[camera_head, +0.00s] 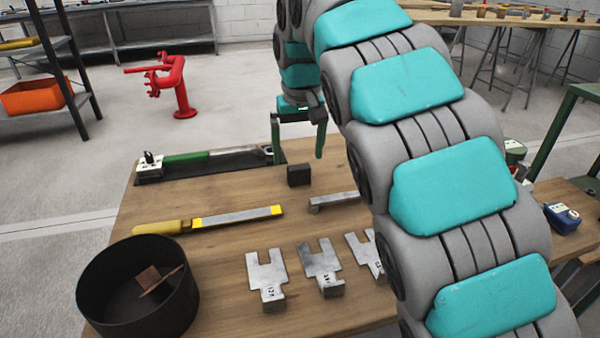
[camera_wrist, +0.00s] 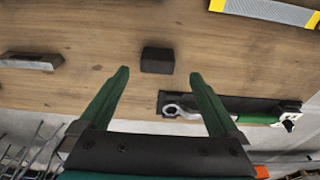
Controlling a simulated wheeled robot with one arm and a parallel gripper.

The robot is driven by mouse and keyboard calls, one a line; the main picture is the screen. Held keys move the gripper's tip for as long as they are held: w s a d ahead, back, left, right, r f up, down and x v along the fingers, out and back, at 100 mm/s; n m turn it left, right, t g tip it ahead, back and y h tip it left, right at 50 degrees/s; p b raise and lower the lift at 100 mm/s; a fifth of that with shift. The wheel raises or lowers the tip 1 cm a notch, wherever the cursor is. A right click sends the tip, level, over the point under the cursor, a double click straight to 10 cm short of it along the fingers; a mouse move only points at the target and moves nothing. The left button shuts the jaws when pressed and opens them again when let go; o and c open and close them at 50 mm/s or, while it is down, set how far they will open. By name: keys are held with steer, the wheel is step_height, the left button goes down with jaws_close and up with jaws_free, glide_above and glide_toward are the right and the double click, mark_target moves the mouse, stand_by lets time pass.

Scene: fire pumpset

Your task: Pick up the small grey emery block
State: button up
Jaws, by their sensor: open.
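The small grey emery block (camera_head: 299,175) is a dark block on the wooden table (camera_head: 230,233), near its back edge. In the wrist view the block (camera_wrist: 158,60) lies ahead of the fingertips, roughly centred between the two green fingers. My gripper (camera_head: 299,136) is open and empty, with its fingers pointing down near the block in the head view. In the wrist view my gripper (camera_wrist: 158,73) shows a clear gap between its fingers. The block does not appear to be held. My arm covers the right part of the table in the head view.
A green-handled wrench (camera_head: 205,158) on a dark mat lies left of the block. A yellow-ended file (camera_head: 235,217), a grey metal bar (camera_head: 335,201), several forked metal plates (camera_head: 267,278) and a black round bin (camera_head: 120,301) are nearer the front. Bare wood surrounds the block.

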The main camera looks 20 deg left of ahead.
mark_target(299, 166)
steer(key=shift+w+a+f, duration=0.1)
steer(key=shift+w+f, duration=0.15)
steer(key=shift+f, duration=1.15)
steer(key=shift+w+f, duration=0.2)
steer(key=shift+f, duration=1.15)
steer(key=shift+c, duration=0.4)
jaws_close()
steer(key=shift+r, duration=0.15)
steer(key=shift+r, duration=1.7)
steer(key=s+d, duration=0.2)
steer(key=s, duration=0.2)
steer(key=s+d+r+b, duration=0.1)
steer(key=s+d, duration=0.1)
steer(key=s, duration=0.3)
steer(key=s+d, duration=0.3)
steer(key=s, duration=0.2)
steer(key=shift+s+r+b, duration=0.15)
steer(key=shift+s+b, duration=0.1)
steer(key=shift+b, duration=0.05)
